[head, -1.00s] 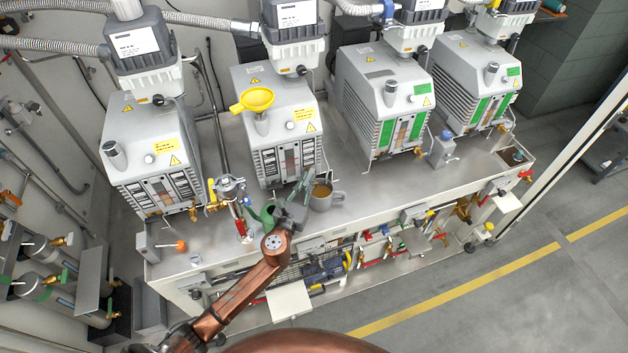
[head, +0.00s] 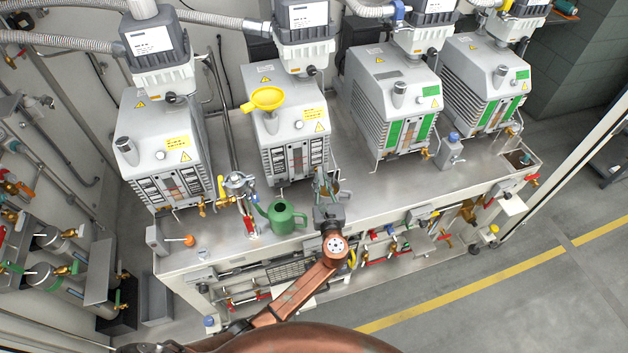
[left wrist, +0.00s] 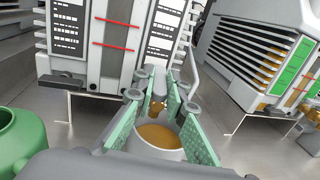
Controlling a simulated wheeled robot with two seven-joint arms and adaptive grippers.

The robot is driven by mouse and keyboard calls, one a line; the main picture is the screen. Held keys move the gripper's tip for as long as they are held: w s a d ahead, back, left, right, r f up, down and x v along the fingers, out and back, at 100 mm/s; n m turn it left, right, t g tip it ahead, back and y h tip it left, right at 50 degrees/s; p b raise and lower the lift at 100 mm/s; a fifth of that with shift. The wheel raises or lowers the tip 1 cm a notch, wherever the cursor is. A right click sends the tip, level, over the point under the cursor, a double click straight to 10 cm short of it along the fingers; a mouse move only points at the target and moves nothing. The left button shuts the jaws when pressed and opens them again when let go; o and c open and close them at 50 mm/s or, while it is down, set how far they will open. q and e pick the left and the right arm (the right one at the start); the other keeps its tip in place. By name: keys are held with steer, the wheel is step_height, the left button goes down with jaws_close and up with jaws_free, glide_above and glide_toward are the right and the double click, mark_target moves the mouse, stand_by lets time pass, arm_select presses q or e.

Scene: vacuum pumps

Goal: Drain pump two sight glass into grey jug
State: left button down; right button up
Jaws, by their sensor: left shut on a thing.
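Pump two (head: 262,135) is the second from the left, with a yellow funnel (head: 267,99) on top. Its sight glass (head: 298,158) is a narrow brown strip on the front. The grey jug (left wrist: 163,154), holding brown liquid, stands below pump two's front right corner; my gripper mostly hides it in the head view. A small brass drain tap (left wrist: 156,104) shows over the jug. My left gripper (head: 325,182) is at this tap, its green-padded fingers on either side, shut on it. Whether liquid is running cannot be told. My right gripper is not in view.
A green watering can (head: 283,217) stands left of my gripper, near the bench's front edge. An orange-knobbed part (head: 189,240) is further left. Pump three (head: 385,100) stands to the right. The steel bench (head: 385,178) is clear before pump three.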

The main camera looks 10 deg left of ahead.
arm_select(q)
steer(key=c, duration=2)
jaws_free()
steer(key=shift+o, duration=0.3)
steer(key=shift+s, duration=0.15)
steer(key=v, duration=1.1)
steer(key=shift+s+d, duration=0.2)
steer(key=shift+s, duration=0.15)
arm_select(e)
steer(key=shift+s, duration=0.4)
arm_select(q)
steer(key=shift+d+f, duration=0.1)
steer(key=shift+f, duration=0.05)
